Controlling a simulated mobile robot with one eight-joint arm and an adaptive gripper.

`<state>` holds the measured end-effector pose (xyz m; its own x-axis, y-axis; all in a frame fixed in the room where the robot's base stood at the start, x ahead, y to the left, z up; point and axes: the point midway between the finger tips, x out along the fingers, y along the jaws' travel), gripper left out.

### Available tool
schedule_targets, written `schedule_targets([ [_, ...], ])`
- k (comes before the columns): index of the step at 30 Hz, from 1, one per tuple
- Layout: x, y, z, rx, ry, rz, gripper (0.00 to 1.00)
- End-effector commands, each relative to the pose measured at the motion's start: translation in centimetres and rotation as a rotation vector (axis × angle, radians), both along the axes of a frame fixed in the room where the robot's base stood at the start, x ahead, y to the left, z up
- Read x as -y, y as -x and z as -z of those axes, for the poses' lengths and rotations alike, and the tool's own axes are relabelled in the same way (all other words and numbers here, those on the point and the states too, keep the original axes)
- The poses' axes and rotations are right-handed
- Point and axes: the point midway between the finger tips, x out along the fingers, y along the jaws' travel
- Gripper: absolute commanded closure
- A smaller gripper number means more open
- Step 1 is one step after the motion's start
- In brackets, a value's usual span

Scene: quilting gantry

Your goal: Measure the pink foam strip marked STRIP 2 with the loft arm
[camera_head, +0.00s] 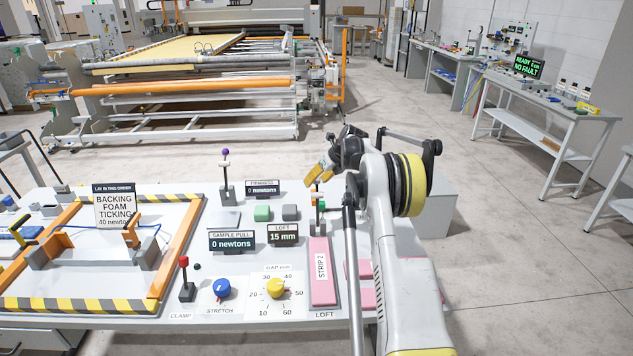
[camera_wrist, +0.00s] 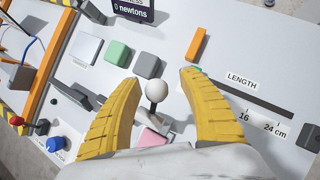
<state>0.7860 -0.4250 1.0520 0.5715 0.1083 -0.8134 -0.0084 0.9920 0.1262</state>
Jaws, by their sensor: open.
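The pink foam strip marked STRIP 2 (camera_head: 322,290) lies on the table at the LOFT label in the head view. Its far end is hidden near my arm. In the wrist view a pink piece (camera_wrist: 152,138) shows partly between my fingers. A white ball knob on a dark stem (camera_wrist: 156,90), seemingly the loft arm's handle, stands between my fingers with space on both sides. My gripper (camera_wrist: 160,79) is open, with yellow ribbed fingers; in the head view it (camera_head: 320,175) hangs above the strip's far end. The LOFT display (camera_head: 283,234) reads 15 mm.
More pink strip (camera_head: 368,299) lies right of STRIP 2, partly behind my arm. A yellow GAP dial (camera_head: 276,288), blue STRETCH knob (camera_head: 222,288) and red-topped CLAMP lever (camera_head: 186,277) stand left. Green (camera_wrist: 117,53) and grey (camera_wrist: 147,65) blocks sit beyond the ball knob.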

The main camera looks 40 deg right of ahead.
Motion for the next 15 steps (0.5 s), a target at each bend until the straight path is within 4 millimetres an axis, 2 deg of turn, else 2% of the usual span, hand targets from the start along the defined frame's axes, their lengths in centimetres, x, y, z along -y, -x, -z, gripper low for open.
schedule_targets([
  [5, -0.1, 0.1, 0.0, -0.002, 0.0, -0.002, 0.51],
  [8, 0.0, 0.5, -0.7, -0.002, -0.001, -0.001, 0.51],
  [15, 0.6, 3.4, -4.7, -0.002, -0.001, 0.001, 0.51],
])
